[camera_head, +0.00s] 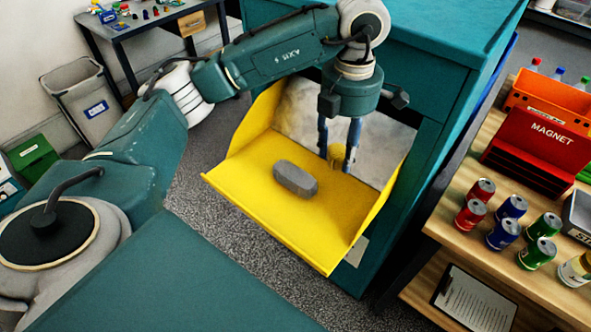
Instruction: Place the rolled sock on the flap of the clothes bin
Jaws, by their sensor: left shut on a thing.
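The clothes bin (462,62) is a large teal cabinet with its yellow flap (262,219) folded out and open. My left gripper (337,168) points down inside the opening, above the rear part of the flap. Its fingers are shut on a small rounded yellow bundle (336,153), which looks like the rolled sock; it is partly hidden by the fingers and blends with the flap. I cannot tell whether the bundle touches the flap. A grey rounded oblong (295,178) lies on the flap, left of and nearer than the gripper. My right gripper is not in view.
Yellow side walls bound the flap left and right. A wooden table (447,232) at right holds several cans, a red MAGNET box (540,146) and an orange crate (545,104). A grey waste bin (85,99) stands at left. The flap's front part is clear.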

